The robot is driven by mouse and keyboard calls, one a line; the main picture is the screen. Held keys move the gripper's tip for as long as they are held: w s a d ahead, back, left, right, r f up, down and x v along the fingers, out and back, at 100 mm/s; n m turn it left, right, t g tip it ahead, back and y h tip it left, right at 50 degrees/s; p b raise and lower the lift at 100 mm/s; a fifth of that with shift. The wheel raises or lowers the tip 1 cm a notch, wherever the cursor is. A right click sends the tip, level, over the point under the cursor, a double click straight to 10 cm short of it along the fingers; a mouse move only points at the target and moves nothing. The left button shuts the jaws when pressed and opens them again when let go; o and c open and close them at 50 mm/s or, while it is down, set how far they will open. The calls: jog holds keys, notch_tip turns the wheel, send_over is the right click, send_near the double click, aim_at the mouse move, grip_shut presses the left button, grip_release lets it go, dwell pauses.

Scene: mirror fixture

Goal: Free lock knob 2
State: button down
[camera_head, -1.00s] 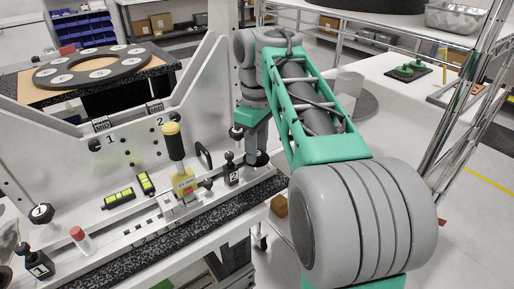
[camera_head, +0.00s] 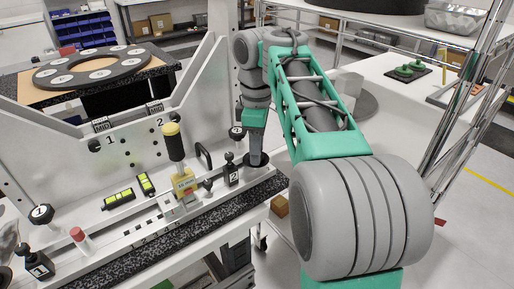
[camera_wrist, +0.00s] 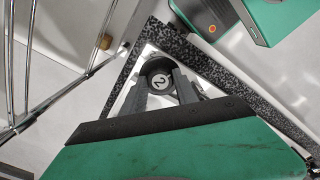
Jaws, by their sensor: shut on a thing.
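Lock knob 2 (camera_wrist: 160,81) is a dark round knob with a white disc marked 2 on top. In the wrist view it sits between the two grey fingers of my gripper (camera_wrist: 162,91), which are shut on it from both sides. In the head view my gripper (camera_head: 256,148) points down at the right end of the fixture. The dark round base of the knob (camera_head: 257,160) shows under the fingertips there, and the rest is mostly hidden. I cannot tell how far the knob is turned.
A black block marked 2 (camera_head: 232,174) stands just left of my gripper, and another dark knob (camera_head: 237,132) is close behind. A yellow-black post (camera_head: 174,143) and black handle (camera_head: 204,156) are further left. A wire rack (camera_head: 452,90) stands right.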

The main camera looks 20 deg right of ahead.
jog(key=c, duration=0.9)
grip_release()
jog(key=shift+c, duration=0.2)
notch_tip(320, 180, up, 8)
jog(key=p, duration=0.7)
jog(key=shift+f, duration=0.1)
